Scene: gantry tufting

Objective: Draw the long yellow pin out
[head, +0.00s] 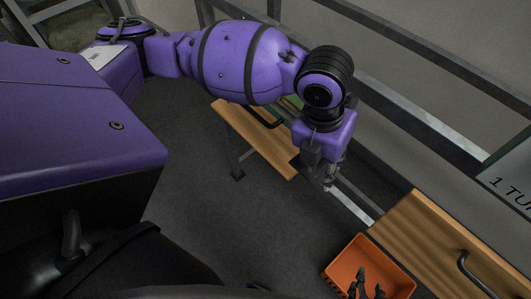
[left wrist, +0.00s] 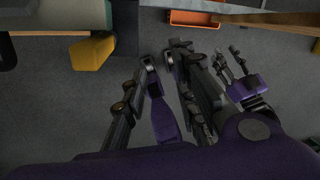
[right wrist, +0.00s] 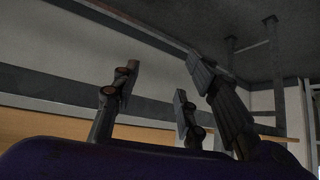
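A yellow piece (left wrist: 93,52) shows at the upper left of the left wrist view, joined to a grey-green body. I cannot tell whether it is the long pin or its handle. No yellow pin is visible in the head view. My left gripper (head: 328,182) hangs fingers down beside the rail. In the left wrist view its fingertips (left wrist: 160,60) are a small gap apart, empty, and away from the yellow piece. My right gripper (right wrist: 160,80) is open and empty in its wrist view. Its fingers also show in the left wrist view (left wrist: 232,62).
An orange bin (head: 338,268) stands at the lower right of the head view, near the right gripper. A wooden panel with a black handle (head: 448,245) is beside it, and another wooden panel (head: 240,125) lies behind my left arm. Grey floor (head: 245,215) is open below.

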